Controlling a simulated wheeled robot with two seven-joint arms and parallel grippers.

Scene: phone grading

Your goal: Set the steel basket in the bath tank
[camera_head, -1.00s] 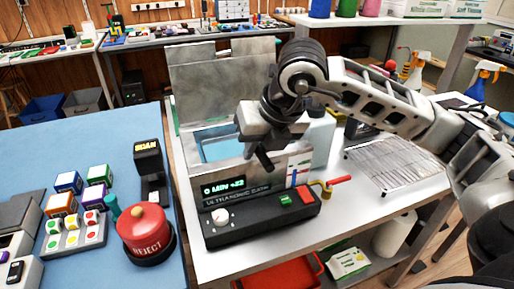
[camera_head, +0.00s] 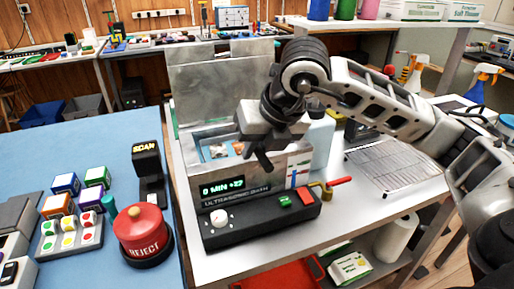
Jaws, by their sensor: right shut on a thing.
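The bath tank (camera_head: 210,181) is a steel box with a dark front panel reading "0 MIN +22" and "ULTRASONIC BATH". Its lid (camera_head: 220,90) stands raised behind the opening. My right gripper (camera_head: 264,160) is over the right part of the tank opening, pointing down, with its fingers closed. The steel basket is mostly hidden by the gripper and the tank's front wall. Small pale and brownish bits (camera_head: 222,150) show in the blue opening beside the gripper, seemingly the basket or its contents. I cannot tell how deep it sits. My left gripper is out of view.
A wire drying rack (camera_head: 392,163) lies on the bench right of the tank. A valve with a red handle (camera_head: 338,182) sticks out at the tank's right. The blue mat (camera_head: 65,155) at left holds a red REJECT button (camera_head: 142,230), a black SCAN stand (camera_head: 147,160) and coloured cubes.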

